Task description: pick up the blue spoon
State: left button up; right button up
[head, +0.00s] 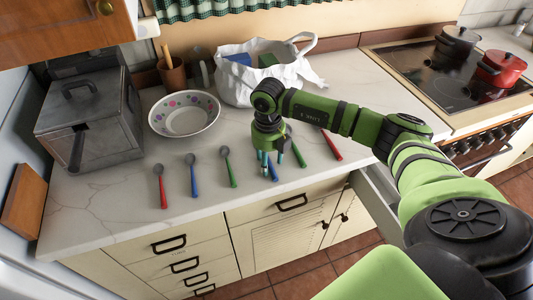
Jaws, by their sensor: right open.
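Several spoons lie in a row on the pale counter. A blue spoon (193,176) lies left of my right gripper, between a red spoon (162,187) and a green spoon (228,168). A second blue spoon (273,173) shows in part at the fingertips of my right gripper (270,163); the rest of it is hidden by the gripper. My right gripper is open and points down over this second blue spoon. I cannot tell whether it touches it. My left gripper is out of view.
Another green spoon (298,151) and another red spoon (332,145) lie right of the gripper. A dotted bowl (184,132), a white bag (235,85) and a grey metal box (105,140) stand behind. Pots (501,68) stand on the stove. The counter's front left is clear.

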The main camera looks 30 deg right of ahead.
grip_shut()
jog(key=shift+r, duration=0.15)
